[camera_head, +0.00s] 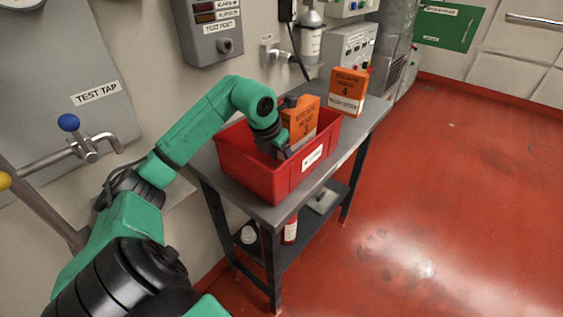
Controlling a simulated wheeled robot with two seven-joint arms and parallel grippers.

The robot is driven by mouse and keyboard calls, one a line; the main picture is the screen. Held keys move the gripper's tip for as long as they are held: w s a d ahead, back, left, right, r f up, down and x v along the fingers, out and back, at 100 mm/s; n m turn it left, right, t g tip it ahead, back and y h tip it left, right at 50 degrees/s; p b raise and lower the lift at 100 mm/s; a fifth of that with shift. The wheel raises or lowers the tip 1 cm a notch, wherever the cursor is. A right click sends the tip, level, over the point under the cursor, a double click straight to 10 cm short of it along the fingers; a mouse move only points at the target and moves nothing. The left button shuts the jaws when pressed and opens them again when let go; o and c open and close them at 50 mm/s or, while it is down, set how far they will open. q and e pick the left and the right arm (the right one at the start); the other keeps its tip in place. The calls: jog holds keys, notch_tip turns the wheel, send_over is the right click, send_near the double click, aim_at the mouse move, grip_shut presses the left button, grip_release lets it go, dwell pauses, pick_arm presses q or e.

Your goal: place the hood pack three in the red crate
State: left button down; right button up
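The hood pack three (303,115), an orange box with dark lettering and a 3, stands upright with its lower part inside the red crate (253,180). The crate sits on a grey table and bears a white label on its front. My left arm reaches in from the left, and my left gripper (284,136) is at the crate's inside, against the left side of the pack. The arm partly hides the fingers, so I cannot tell whether they grip the pack. The pack's base is hidden by the crate wall. My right gripper is not in view.
Another orange box, hood pack 4 (347,91), stands on the grey table (362,115) behind the crate. Wall fittings and a grey test post box (208,30) are above the table. A red cylinder (290,229) is on the lower shelf. The red floor at right is clear.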

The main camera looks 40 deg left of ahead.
pick_arm(q)
jog(key=shift+f, duration=0.55)
jog(key=shift+c, duration=0.6)
grip_release()
jog(key=v, duration=1.2)
jog(key=shift+b, duration=0.3)
